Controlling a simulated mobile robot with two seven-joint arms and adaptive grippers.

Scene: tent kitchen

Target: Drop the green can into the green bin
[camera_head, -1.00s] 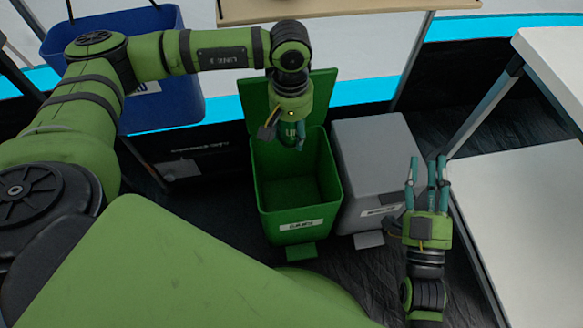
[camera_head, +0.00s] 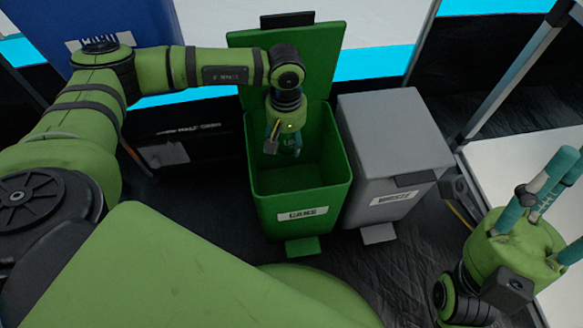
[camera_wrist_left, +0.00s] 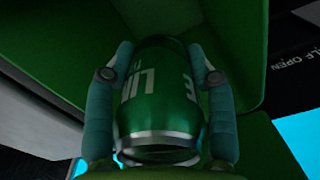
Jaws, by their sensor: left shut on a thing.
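The green bin (camera_head: 300,205) stands in the middle of the head view with its lid (camera_head: 330,50) raised at the back. My left gripper (camera_head: 282,148) points down inside the bin's opening, below the rim level as seen from above. In the left wrist view, the green can (camera_wrist_left: 158,90) with pale lettering and a silver rim sits between the two teal fingers, which are closed on its sides. In the head view the can is mostly hidden by the gripper. My right gripper (camera_head: 553,190) is at the right edge, fingers spread and empty.
A grey bin (camera_head: 395,140) with a closed lid stands directly right of the green bin. A blue bin (camera_head: 100,25) is at the upper left, behind my left arm. A white table or shelf (camera_head: 510,150) is at the right, near my right gripper. Dark floor lies in front.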

